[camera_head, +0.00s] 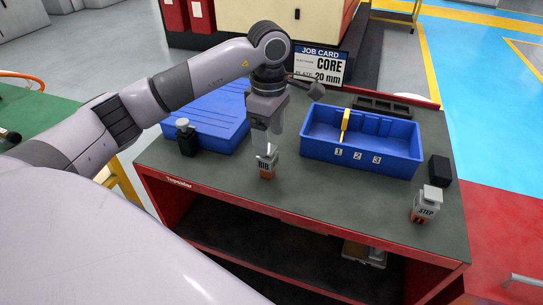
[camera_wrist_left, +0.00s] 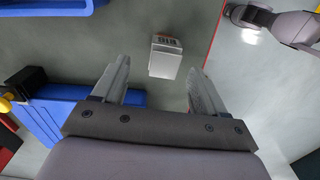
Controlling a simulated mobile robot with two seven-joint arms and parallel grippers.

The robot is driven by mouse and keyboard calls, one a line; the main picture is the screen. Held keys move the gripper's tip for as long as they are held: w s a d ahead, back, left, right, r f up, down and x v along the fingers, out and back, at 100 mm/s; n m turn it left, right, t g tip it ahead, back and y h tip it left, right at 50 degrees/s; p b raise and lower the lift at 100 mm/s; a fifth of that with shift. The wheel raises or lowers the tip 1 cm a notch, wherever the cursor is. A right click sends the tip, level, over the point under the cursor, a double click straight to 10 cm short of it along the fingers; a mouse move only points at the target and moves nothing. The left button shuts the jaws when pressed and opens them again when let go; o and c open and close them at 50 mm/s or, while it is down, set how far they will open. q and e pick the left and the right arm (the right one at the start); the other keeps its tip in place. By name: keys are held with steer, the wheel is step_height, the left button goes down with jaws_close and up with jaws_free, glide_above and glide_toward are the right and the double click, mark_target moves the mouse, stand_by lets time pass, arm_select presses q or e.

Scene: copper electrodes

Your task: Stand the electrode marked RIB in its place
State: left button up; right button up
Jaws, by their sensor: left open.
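The electrode marked RIB (camera_head: 267,172) stands on the dark green bench top, with a grey holder and label above and a copper part below. My left gripper (camera_head: 263,147) points down right above it, with its fingers at the top of the holder. In the left wrist view the RIB electrode (camera_wrist_left: 166,57) shows between and just beyond the open fingertips (camera_wrist_left: 158,72), with a gap on each side. A blue bin (camera_head: 360,165) with places numbered 1, 2 and 3 and a yellow piece stands behind to the right. My right gripper is not seen.
An electrode marked STEP (camera_head: 425,206) stands at the right. A dark block with a grey top (camera_head: 187,140) stands at the left, by a blue tray (camera_head: 212,112). A black block (camera_head: 440,170), a black rack (camera_head: 383,107) and a CORE job card (camera_head: 320,66) are also on the bench.

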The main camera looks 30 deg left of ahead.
mark_target(268, 162)
arm_select(q)
steer(key=shift+s+f, duration=0.25)
steer(key=shift+f, duration=0.5)
step_height(268, 162, down, 4)
steer(key=shift+f+p, duration=0.15)
steer(key=shift+p, duration=0.4)
steer(key=shift+c, duration=0.3)
jaws_close()
